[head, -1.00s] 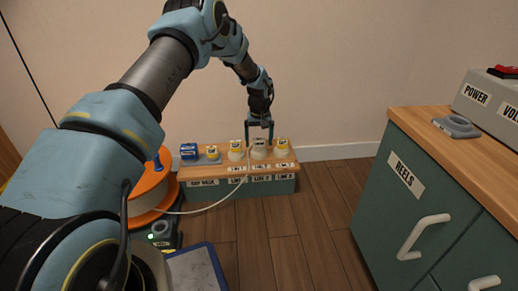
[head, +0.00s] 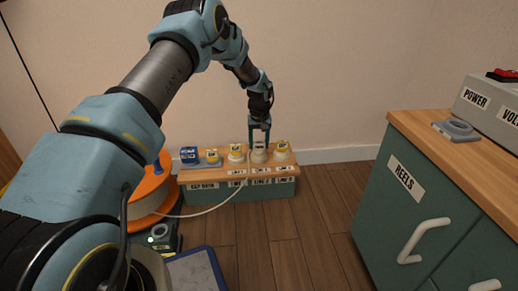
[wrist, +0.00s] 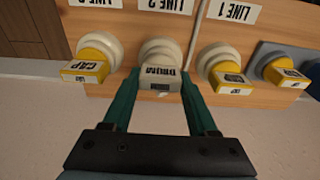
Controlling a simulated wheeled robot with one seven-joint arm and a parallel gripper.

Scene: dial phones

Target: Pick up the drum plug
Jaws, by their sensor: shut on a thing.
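The drum plug (wrist: 160,77) is pale grey-white, with a DRUM label on its body. It sits on a round pale socket on the wooden-topped bench, at the LINE 2 label in the wrist view. In the head view the drum plug (head: 259,148) stands between two yellow-topped plugs. My gripper (wrist: 160,84) has one teal finger on each side of the plug's body and is shut on it. The plug looks upright and still at its socket. In the head view my gripper (head: 260,138) comes down from above, and its fingers partly cover the plug.
A yellow CAP plug (wrist: 91,62) and another yellow plug (wrist: 229,75) flank it closely. A white cable (head: 210,209) runs from the orange reel (head: 147,203) to the bench (head: 230,175). A green REELS cabinet (head: 400,200) stands right; wood floor lies between.

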